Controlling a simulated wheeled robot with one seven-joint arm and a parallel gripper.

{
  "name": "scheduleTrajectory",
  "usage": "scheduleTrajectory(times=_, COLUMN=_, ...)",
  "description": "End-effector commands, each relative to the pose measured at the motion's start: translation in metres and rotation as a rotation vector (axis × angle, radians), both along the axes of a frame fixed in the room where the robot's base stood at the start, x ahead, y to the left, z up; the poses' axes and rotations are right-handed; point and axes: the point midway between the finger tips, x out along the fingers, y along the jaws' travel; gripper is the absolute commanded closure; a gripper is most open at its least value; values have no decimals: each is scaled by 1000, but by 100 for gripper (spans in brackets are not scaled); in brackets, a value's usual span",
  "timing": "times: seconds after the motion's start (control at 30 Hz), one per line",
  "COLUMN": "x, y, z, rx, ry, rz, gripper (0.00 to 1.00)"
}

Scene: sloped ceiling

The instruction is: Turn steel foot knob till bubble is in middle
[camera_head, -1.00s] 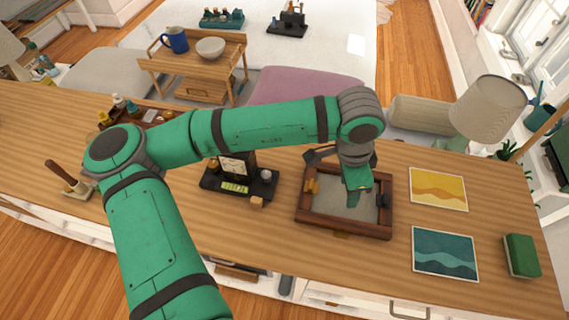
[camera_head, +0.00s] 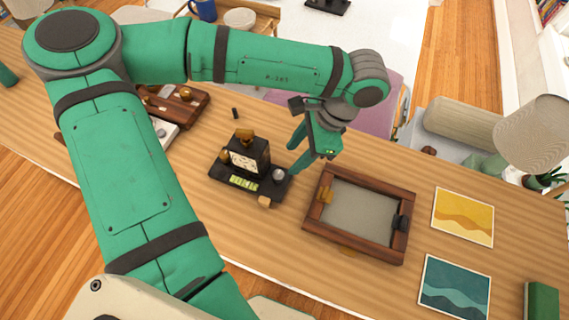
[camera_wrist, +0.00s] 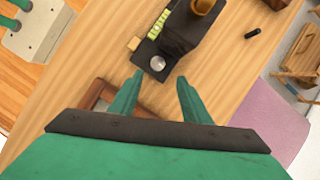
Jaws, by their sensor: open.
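A black instrument (camera_head: 248,158) with a dark upright body, a dial face and a brass top knob stands on a flat black base. The steel foot knob (camera_head: 279,174) is at the right end of that base; it also shows in the wrist view (camera_wrist: 158,63) as a round silver disc. A yellow-green level vial (camera_head: 244,183) lies along the base's front edge; it shows in the wrist view too (camera_wrist: 160,25). The bubble's place is too small to tell. My gripper (camera_head: 292,160) is open and empty, its fingertips just short of the steel knob in the wrist view (camera_wrist: 160,76).
A small wooden block (camera_head: 264,201) sits at the base's front edge. A wooden frame (camera_head: 312,214) with a grey panel lies to the right, below my gripper's side. Two art cards (camera_head: 463,217) lie farther right. A small black piece (camera_head: 235,113) lies behind the instrument.

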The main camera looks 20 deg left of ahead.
Motion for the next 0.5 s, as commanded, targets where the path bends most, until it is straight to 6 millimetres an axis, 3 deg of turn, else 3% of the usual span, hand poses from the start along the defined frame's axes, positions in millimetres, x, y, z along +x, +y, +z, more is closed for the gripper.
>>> scheduleTrajectory(times=0.3, x=-10, y=20, z=-52, rx=-2, ry=2, rz=1, gripper=57)
scheduleTrajectory(times=0.5, x=-12, y=26, z=-74, rx=-2, ry=0, rz=-4, gripper=57)
